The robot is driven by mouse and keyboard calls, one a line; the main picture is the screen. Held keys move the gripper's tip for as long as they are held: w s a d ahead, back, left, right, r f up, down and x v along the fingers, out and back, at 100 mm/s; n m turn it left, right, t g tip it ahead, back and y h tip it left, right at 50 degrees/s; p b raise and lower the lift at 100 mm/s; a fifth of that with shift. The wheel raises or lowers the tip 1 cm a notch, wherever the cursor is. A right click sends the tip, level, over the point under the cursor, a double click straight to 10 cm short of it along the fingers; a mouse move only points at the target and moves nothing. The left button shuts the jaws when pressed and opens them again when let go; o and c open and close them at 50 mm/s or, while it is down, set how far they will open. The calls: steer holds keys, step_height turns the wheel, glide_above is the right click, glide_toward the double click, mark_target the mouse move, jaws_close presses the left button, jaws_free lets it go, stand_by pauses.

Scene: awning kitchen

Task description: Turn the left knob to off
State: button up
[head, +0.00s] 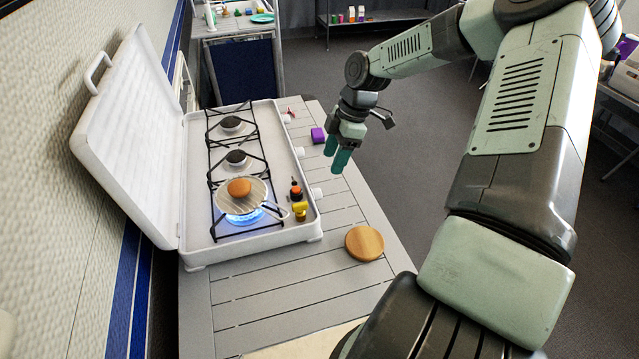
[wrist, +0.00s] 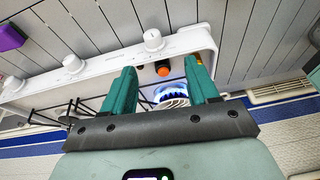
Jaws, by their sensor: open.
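A white gas stove (head: 308,230) with its lid raised stands on a grey slatted table. Three white knobs line its right side in the head view: a near one (head: 317,193) by the lit burner, a middle one (head: 299,152) and a far one (head: 286,118). The near knob also shows in the wrist view (wrist: 153,40), beyond the fingertips. A blue flame (head: 243,217) burns under a pan (head: 258,190). My gripper (head: 338,158) is open and empty, raised beside the knob side and apart from the knobs. Its teal fingers show in the wrist view (wrist: 160,80).
A dark bottle with an orange part (head: 296,192) and a yellow item (head: 299,211) stand at the stove's edge near the near knob. A purple box (head: 318,135) and a round wooden board (head: 364,243) lie on the table. The near tabletop is mostly clear.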

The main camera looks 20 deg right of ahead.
mark_target(316, 195)
steer(key=shift+y, duration=0.4)
steer(key=x, duration=0.4)
steer(key=d+x, duration=0.1)
steer(key=x, duration=0.3)
steer(key=w+x, duration=0.1)
steer(key=x, duration=0.3)
steer(key=shift+w+d+f, duration=0.1)
steer(key=shift+d+f, duration=0.2)
steer(key=shift+f, duration=0.15)
steer(key=c, duration=1)
